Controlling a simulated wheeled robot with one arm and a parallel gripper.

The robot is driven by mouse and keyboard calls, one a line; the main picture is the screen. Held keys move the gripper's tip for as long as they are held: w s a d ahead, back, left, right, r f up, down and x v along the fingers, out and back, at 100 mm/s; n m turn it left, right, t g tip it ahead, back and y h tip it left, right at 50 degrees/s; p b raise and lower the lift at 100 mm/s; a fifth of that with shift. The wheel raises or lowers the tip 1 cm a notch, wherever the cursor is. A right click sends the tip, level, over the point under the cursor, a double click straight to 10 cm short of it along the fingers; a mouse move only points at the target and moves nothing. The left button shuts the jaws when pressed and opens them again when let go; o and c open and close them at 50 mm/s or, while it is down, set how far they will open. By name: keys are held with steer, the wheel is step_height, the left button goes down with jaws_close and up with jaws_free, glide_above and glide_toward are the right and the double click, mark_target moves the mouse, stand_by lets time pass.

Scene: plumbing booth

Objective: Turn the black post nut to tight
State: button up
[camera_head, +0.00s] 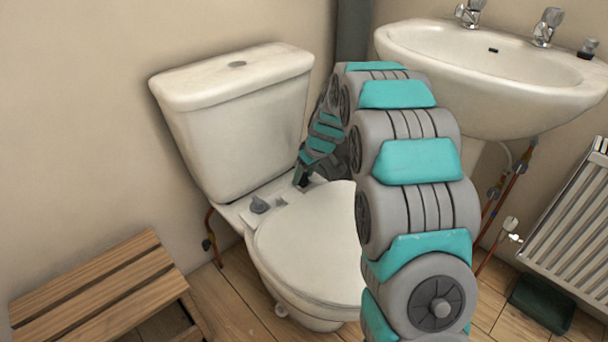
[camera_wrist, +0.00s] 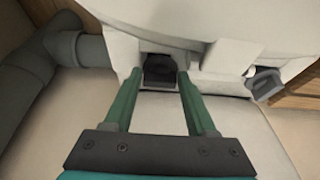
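The black post nut (camera_wrist: 160,68) shows in the wrist view as a small dark block in a recess at the back of the white toilet. My gripper (camera_wrist: 159,74) has its two green fingers apart, one on each side of the nut in the picture. A narrow gap seems to show beside each fingertip, so the fingers do not look closed on it. In the head view my gripper (camera_head: 301,175) reaches down behind the seat hinge area. The nut's angle and tightness cannot be told.
A grey winged nut (camera_wrist: 265,83) sits to the right in the wrist view; it also shows in the head view (camera_head: 259,205). The toilet lid (camera_head: 310,240) is down, below the cistern (camera_head: 240,120). Grey pipe (camera_wrist: 75,50) lies left in the wrist view. A basin (camera_head: 490,75) stands right.

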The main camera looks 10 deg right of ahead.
jaws_close()
